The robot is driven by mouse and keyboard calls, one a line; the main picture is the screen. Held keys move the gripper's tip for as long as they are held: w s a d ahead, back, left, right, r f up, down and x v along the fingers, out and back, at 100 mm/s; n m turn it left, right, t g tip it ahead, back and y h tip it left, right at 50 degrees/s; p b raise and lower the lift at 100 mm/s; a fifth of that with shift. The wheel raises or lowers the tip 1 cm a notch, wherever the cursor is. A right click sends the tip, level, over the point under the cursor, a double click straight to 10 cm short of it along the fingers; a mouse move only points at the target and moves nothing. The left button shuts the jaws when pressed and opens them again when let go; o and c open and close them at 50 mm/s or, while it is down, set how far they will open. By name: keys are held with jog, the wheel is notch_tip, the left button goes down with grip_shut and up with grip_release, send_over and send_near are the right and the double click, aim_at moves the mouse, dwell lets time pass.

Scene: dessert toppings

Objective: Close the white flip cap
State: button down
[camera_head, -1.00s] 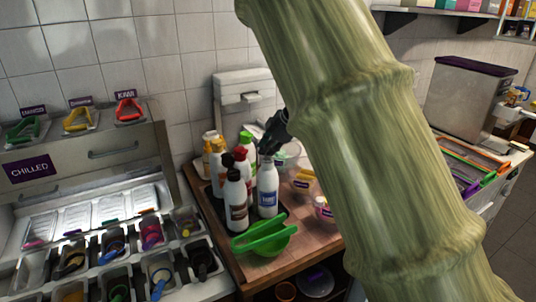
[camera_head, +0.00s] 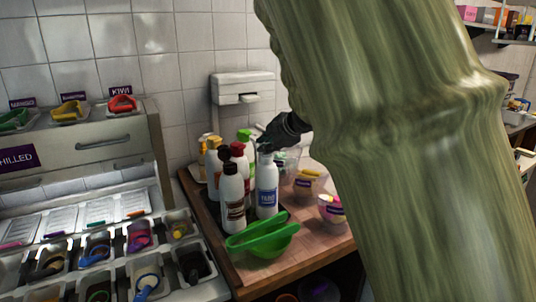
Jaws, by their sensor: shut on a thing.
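My gripper (camera_head: 278,136), dark and small in the head view, is at the top of a white bottle (camera_head: 267,190) with a blue label. Its fingers are shut at the bottle's pale cap (camera_head: 266,149), partly covering it. The bottle stands upright at the front right of a group of bottles. Whether the cap's lid is fully down cannot be made out behind the fingers.
Bottles with black (camera_head: 232,195), red and green caps stand close to the left. A green scoop-like bowl (camera_head: 264,237) lies in front. Small tubs (camera_head: 331,210) stand to the right. The chilled topping counter (camera_head: 60,222) is at left. My arm hides much of the right side.

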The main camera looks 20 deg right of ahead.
jog(key=shift+s+f+t+b, duration=0.15)
jog(key=shift+t+b, duration=0.25)
jog(key=shift+b, duration=0.85)
jog(key=c, duration=1.4)
grip_release()
jog(key=shift+a, duration=0.1)
jog(key=shift+c, duration=0.2)
jog(key=v, duration=0.8)
